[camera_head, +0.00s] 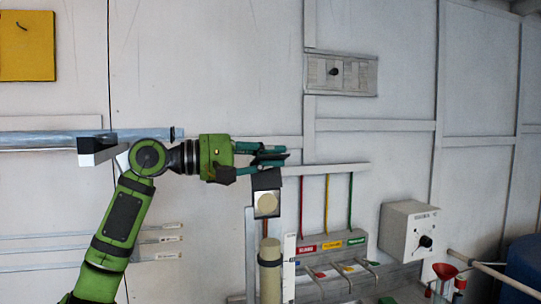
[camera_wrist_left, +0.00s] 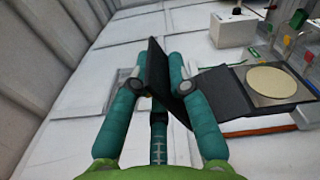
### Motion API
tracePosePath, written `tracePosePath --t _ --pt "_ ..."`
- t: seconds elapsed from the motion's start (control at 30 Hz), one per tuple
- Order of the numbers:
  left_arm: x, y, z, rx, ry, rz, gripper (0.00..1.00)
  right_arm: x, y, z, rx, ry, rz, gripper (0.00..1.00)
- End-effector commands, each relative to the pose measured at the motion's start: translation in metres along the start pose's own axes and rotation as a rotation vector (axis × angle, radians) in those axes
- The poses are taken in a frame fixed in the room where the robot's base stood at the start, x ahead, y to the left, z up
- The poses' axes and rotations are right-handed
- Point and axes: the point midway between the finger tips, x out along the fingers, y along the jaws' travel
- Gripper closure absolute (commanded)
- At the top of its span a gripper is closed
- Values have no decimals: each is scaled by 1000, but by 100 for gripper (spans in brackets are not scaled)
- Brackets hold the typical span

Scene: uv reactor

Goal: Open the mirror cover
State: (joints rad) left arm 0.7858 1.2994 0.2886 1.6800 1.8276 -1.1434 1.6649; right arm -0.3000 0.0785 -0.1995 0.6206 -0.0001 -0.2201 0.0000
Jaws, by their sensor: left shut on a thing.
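The mirror (camera_head: 266,203) is a pale round disc in a dark square frame on top of a beige post. It also shows at the right in the left wrist view (camera_wrist_left: 272,81). The mirror cover is a thin black plate (camera_wrist_left: 154,67) that stands steeply tilted and bends toward the frame through a black flap (camera_wrist_left: 200,95). The disc is uncovered. My left gripper (camera_head: 272,156) is above the mirror with its teal fingers shut on the cover; the wrist view shows the plate between the fingertips (camera_wrist_left: 158,75). My right gripper is not in view.
A rack with red, yellow and green labelled lines (camera_head: 331,245) stands right of the post. A white box with a black knob (camera_head: 408,230) is farther right. A wall panel with a knob (camera_head: 341,74) is above. The wall at the left is mostly bare.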

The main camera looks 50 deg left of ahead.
Motion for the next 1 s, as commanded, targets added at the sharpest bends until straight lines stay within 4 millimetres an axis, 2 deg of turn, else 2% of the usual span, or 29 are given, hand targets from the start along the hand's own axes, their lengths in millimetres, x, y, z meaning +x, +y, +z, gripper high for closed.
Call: tracePosePath --t 0.03,0.57,0.6,0.67,1.0 --pt "-4 9 3 -4 -5 24 100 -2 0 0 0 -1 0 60" --pt "-4 10 2 -28 -5 25 100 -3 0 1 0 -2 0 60" --pt "-4 10 2 -28 -5 25 78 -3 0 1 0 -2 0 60" --pt "-4 10 2 -28 -5 24 54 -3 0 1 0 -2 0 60" --pt "-2 6 -1 -33 -2 12 53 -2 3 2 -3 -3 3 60"
